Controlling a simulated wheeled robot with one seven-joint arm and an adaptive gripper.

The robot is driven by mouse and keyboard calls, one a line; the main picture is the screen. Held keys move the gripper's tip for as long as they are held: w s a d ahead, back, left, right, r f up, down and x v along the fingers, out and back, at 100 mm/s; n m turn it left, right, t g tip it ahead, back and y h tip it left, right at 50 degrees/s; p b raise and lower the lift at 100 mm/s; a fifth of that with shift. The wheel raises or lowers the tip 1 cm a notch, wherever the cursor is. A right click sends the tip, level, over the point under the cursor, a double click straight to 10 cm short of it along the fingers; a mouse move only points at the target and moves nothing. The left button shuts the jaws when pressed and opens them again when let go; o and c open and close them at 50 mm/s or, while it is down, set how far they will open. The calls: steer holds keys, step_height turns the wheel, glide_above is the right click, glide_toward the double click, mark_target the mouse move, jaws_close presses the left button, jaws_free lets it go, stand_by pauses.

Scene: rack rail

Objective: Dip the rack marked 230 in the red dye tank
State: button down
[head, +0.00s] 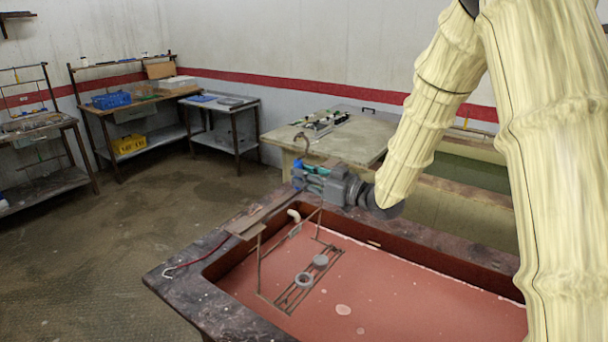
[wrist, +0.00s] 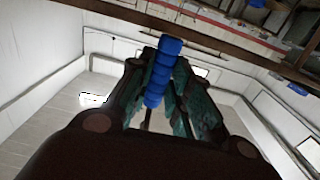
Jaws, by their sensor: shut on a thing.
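My gripper (head: 312,178) is shut on the blue grip of a wire rack (head: 262,268). In the wrist view the blue grip (wrist: 162,72) sits between the teal finger pads of my gripper (wrist: 160,85). The rack's hook rises above the fingers. Its thin frame hangs below, with grey ring-like parts (head: 304,280) on its bottom bars. The rack hangs over the left part of the tank (head: 190,301) of red dye (head: 400,300). I cannot tell whether its bottom touches the dye. No number is readable on the rack.
A flat bar (head: 262,214) lies at the tank's left back rim, near a pale pipe (head: 294,215). A greenish tank (head: 470,170) stands behind on the right. A pale table (head: 350,140) with small items is at the back. Shelves line the left walls; the left floor is open.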

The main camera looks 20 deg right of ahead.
step_height(320, 180, down, 16)
steer(key=b, duration=0.9)
steer(key=shift+w+r, duration=0.1)
steer(key=shift+r, duration=0.1)
stand_by(3.2)
step_height(320, 180, up, 17)
steer(key=p, duration=1)
steer(key=shift+d+r, duration=0.1)
stand_by(1.2)
